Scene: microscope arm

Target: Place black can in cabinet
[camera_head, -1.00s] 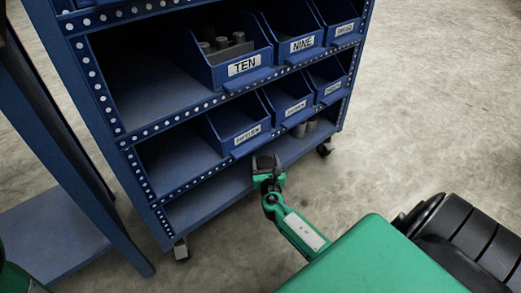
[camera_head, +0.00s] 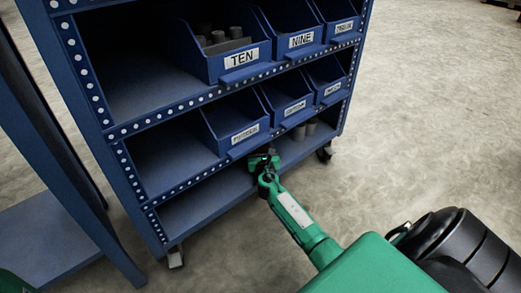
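The blue cabinet (camera_head: 160,222) stands upright ahead of me, with open shelves and bins. My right gripper (camera_head: 264,160) is at the front of the bottom shelf, just below the middle-row bins. It is small and dark here, and its fingers and anything between them cannot be made out. I cannot tell whether either is the black can. My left gripper is not in view.
Upper bins labelled TEN (camera_head: 240,58) and NINE (camera_head: 301,41) sit on the upper shelf; TEN holds several grey cylinders. More bins (camera_head: 244,138) fill the middle shelf's right side. A blue frame (camera_head: 60,140) stands close on the left. Floor on the right is clear.

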